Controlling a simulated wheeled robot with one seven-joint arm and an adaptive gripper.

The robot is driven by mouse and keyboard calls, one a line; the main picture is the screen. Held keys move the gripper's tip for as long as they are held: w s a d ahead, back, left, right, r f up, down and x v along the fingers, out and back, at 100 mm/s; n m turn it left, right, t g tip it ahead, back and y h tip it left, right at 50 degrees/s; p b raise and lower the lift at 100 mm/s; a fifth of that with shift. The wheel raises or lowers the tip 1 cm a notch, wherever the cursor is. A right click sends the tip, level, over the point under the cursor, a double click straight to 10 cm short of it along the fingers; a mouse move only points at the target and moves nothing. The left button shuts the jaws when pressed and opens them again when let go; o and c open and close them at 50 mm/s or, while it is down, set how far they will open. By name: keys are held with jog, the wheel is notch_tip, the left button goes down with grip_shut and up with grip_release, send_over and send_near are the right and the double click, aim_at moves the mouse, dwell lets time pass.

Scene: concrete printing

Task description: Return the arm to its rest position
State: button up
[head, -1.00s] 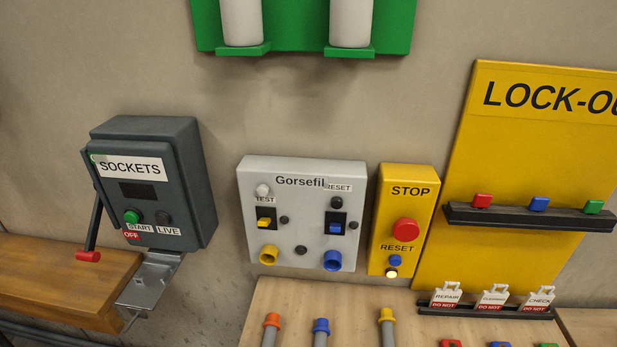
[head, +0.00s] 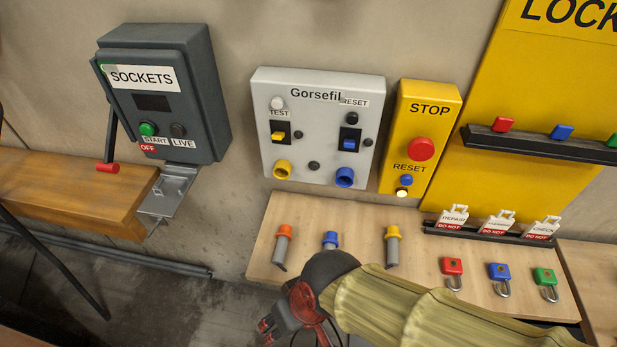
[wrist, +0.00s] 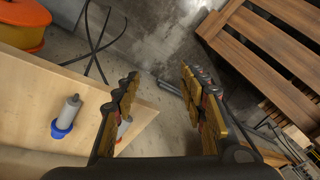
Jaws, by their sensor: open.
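My gripper (head: 272,330) shows at the bottom of the head view, in front of the front edge of the wooden shelf (head: 268,258), at the end of my sleeved arm. In the wrist view my gripper (wrist: 163,90) has its two fingers wide apart with nothing between them. A plug with a blue collar (wrist: 62,125) lies on the shelf left of the fingers. Another grey plug is partly hidden behind the left finger.
The Gorsefil panel (head: 318,118), the yellow STOP box (head: 425,110) and the SOCKETS box (head: 165,100) are on the wall. Padlocks, one of them red (head: 453,272), lie on the shelf. A wooden bench (head: 90,195) stands left. Dark floor lies between.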

jog(key=w+d+r+m+t+h, duration=0.1)
jog(key=d+r, duration=0.3)
jog(key=d, duration=0.4)
jog(key=w+d+r+m+t+h, duration=0.1)
jog(key=w+d+r+m+t, duration=0.1)
jog(key=d, duration=0.7)
jog(key=w+d+r+m+t+h, duration=0.1)
jog(key=w+d+r+m+t, duration=0.1)
jog(key=w+d+r+m, duration=0.2)
jog(key=shift+w+d+r+h, duration=0.3)
jog(key=shift+w+d+r, duration=0.35)
jog(key=shift+d+r, duration=1.55)
jog(key=shift+d+f, duration=0.3)
jog(key=shift+f, duration=0.1)
